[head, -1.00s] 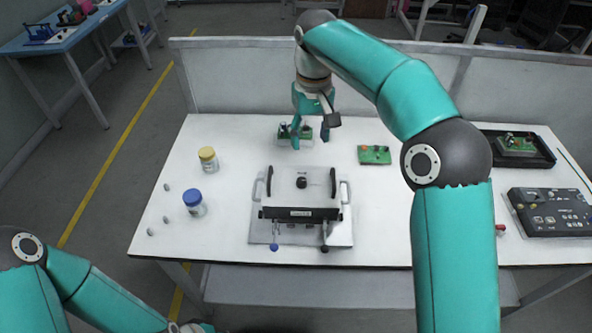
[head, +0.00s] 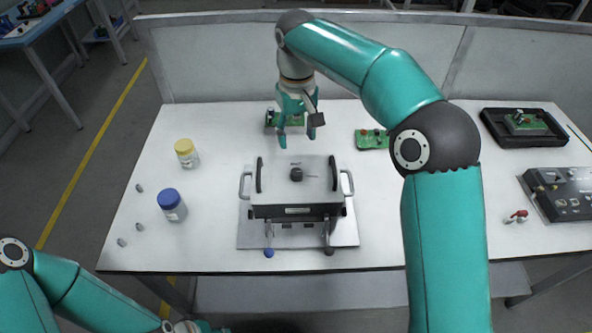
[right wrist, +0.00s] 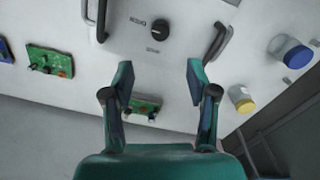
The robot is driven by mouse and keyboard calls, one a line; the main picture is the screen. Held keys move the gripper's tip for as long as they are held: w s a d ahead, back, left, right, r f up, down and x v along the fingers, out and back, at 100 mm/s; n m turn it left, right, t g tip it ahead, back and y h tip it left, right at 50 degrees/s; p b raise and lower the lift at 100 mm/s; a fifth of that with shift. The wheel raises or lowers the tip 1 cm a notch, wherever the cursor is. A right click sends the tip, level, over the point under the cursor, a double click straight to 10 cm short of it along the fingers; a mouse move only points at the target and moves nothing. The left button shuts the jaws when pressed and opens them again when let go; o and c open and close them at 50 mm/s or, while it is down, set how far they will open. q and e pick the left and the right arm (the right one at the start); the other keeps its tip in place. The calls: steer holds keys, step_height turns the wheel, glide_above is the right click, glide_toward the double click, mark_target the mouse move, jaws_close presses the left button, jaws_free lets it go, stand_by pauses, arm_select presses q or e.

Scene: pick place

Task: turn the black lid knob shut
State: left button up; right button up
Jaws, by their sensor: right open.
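The black lid knob (head: 296,174) stands on top of the closed-looking silver box (head: 318,172), near the middle of the table. It also shows in the right wrist view (right wrist: 160,29), beyond the fingertips. My right gripper (head: 298,138) is open and empty above the table, just behind the box and apart from the knob. In the right wrist view its two fingers (right wrist: 158,78) are spread wide with nothing between them. My left arm comes in at the lower left of the head view, but its gripper is not clearly visible.
A yellow-capped jar (head: 187,154) and a blue-capped jar (head: 172,205) stand left of the box. Green circuit boards (head: 371,139) lie behind and right of it. A black tray (head: 523,128) and a control panel (head: 563,192) are at the right. A low partition (head: 200,60) borders the back.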

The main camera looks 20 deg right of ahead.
mark_target(297, 172)
step_height(297, 172, down, 12)
steer(key=shift+f, duration=0.1)
stand_by(0.4)
jaws_close()
